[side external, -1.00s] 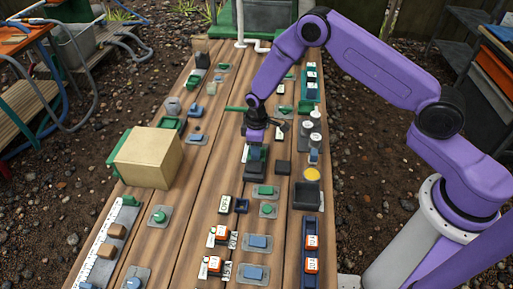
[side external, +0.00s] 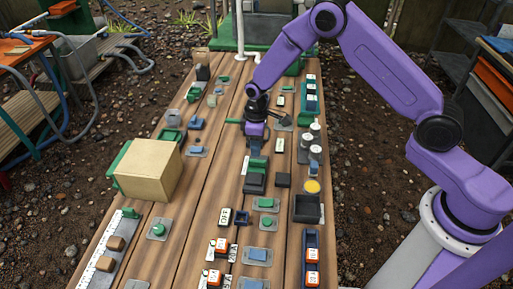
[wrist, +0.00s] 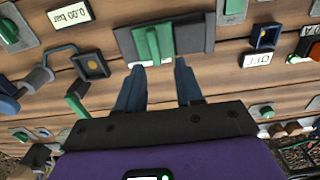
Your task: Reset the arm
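My gripper (side external: 254,146) is over the middle of the wooden bench (side external: 190,215), its two fingers pointing down. In the wrist view its dark blue fingers (wrist: 160,68) are spread apart with nothing held between them. A green upright piece on a dark block (wrist: 153,42) lies just beyond the fingertips, centred on the gap. That dark block with green also shows in the side view (side external: 256,180), just nearer the camera than the fingers. I cannot tell the exact gap, but the fingers look clear of it.
A large tan box (side external: 147,170) stands on the left of the bench. A dark open tray (side external: 307,209) and a yellow disc (side external: 312,186) are at the right. Several small switches, buttons and labelled blocks cover the bench, including a white label (wrist: 68,15) reading 0.00 bar.

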